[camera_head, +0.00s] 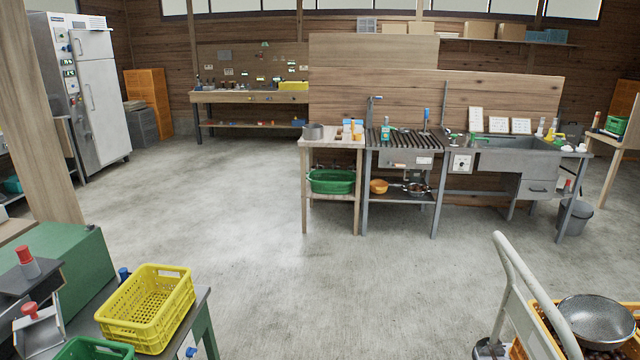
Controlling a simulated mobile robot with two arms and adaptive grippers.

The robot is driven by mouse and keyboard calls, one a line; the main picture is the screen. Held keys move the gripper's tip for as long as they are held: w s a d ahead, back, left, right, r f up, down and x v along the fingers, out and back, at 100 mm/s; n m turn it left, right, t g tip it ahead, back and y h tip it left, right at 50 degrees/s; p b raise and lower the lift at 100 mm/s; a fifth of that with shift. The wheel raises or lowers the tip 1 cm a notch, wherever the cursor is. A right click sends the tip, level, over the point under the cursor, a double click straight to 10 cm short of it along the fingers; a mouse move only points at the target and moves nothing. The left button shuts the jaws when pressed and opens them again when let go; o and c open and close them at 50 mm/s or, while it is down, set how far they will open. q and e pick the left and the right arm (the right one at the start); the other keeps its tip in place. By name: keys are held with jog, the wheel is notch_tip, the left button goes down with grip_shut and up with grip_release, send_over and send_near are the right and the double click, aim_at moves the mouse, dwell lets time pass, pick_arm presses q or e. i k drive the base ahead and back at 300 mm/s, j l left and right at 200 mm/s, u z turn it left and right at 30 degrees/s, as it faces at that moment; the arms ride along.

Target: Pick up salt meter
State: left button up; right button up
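I cannot pick out the salt meter for certain; the small items on the far worktops are too small to tell apart. A small wooden table (331,143) in the middle holds a grey pot (313,131) and a few small white, orange and blue items. A green bottle (385,132) stands on the slatted metal counter beside it. More small bottles and items stand around the sink (515,150) at the right. Neither of my grippers is in view.
A yellow crate (150,305) sits on a table at the near left, beside a green machine (85,275). A cart handle (515,265) and a metal bowl (597,320) are at the near right. A workbench (250,97) stands at the back. The concrete floor between is clear.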

aim_at(385, 129)
jog(key=i, duration=4.75)
